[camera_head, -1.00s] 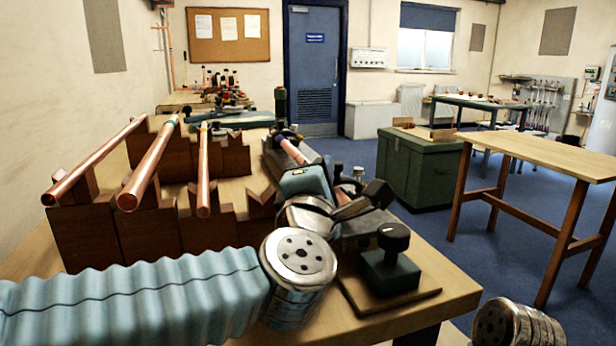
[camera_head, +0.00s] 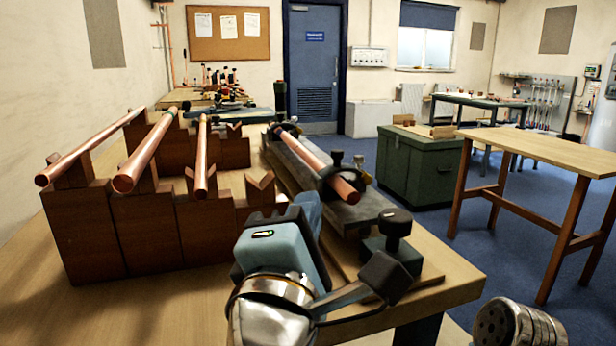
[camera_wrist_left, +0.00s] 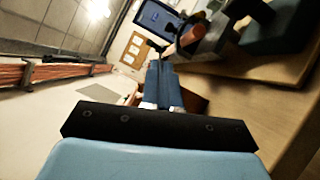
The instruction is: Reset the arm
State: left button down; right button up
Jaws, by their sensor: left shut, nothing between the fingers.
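My left gripper (camera_head: 311,208) is in the lower middle of the head view, over the front of the bench. Its blue fingers are shut and empty, and they also show in the left wrist view (camera_wrist_left: 161,84). A copper pipe (camera_head: 318,165) lies in a grey fixture (camera_head: 292,172) just beyond the gripper, apart from it. The pipe's open end also shows in the left wrist view (camera_wrist_left: 190,36). My right gripper is not in view.
Three copper pipes (camera_head: 148,152) rest on stepped wooden racks (camera_head: 85,235) at the left. A dark knobbed block (camera_head: 393,247) stands at the bench's right front. A green chest (camera_head: 420,165) and a wooden table (camera_head: 530,158) stand farther right, with clear floor between.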

pick_arm(q)
jog(key=p+x, duration=0.2)
jog(key=x, duration=1.2)
jog(key=s+a+f+n+b, duration=0.1)
jog(key=s, duration=0.4)
jog(key=s+a+f+n+t+b, duration=0.1)
jog(key=s+a+f+n, duration=0.1)
jog(key=s, duration=0.3)
jog(key=shift+a+t+y, duration=0.3)
jog(key=shift+a+y, duration=0.05)
jog(key=shift+y, duration=0.05)
